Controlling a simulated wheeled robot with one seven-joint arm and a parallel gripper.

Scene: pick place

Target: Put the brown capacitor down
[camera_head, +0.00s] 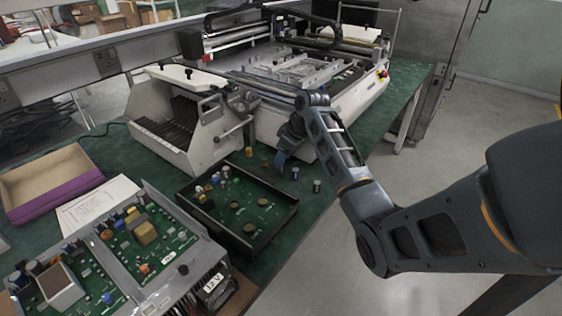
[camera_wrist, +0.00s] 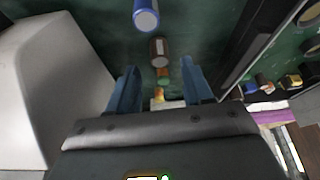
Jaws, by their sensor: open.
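The brown capacitor (camera_wrist: 158,52) stands on the green table mat (camera_wrist: 95,18), its grey end showing in the wrist view. It is in line with the gap between my fingers and appears free of them. My gripper (camera_wrist: 161,70) is open and empty, with one blue finger on each side of the gap. In the head view my gripper (camera_head: 281,157) is low over the mat, between the white machine and the black tray. A blue capacitor (camera_wrist: 146,14) stands beyond the brown one. I cannot tell the brown one surely in the head view.
The black-walled tray (camera_head: 205,222) with a green board lies left of my gripper. Small orange parts (camera_head: 264,162) stand on the mat. A white machine (camera_head: 205,140) is behind them. A purple-edged box (camera_head: 62,204) lies far left. The table edge is close at right.

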